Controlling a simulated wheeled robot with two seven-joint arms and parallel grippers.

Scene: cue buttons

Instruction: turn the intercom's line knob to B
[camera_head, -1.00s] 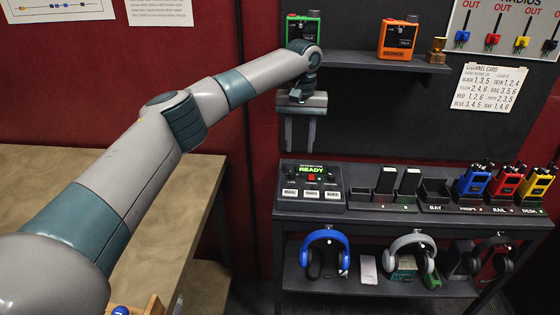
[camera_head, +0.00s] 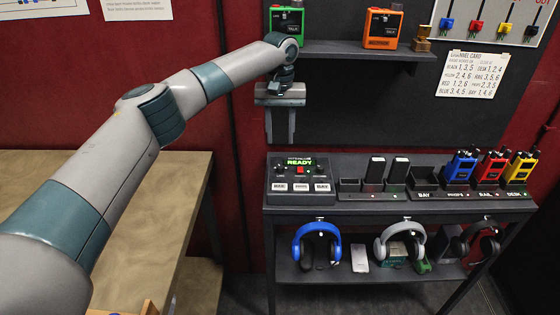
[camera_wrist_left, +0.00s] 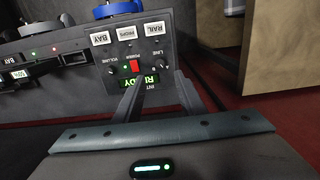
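The intercom (camera_head: 302,187) is a dark console on the left end of the shelf top, with a lit green READY screen, a red button and a row of white labelled keys. Its line knob (camera_head: 280,167) is the small dark knob at left; in the left wrist view, where the console is upside down, the line knob (camera_wrist_left: 162,67) is at right. The letter it points to is too small to read. My left gripper (camera_head: 281,140) points down above the console, open and empty, apart from the knob. In the left wrist view its fingers (camera_wrist_left: 158,80) straddle the screen. My right gripper is out of view.
Charging slots and blue, red and yellow radios (camera_head: 490,168) stand right of the intercom. Headphones (camera_head: 316,243) hang below. An upper shelf (camera_head: 365,50) carries a green box (camera_head: 287,22) and an orange box (camera_head: 383,28). A wooden table (camera_head: 165,235) is at left.

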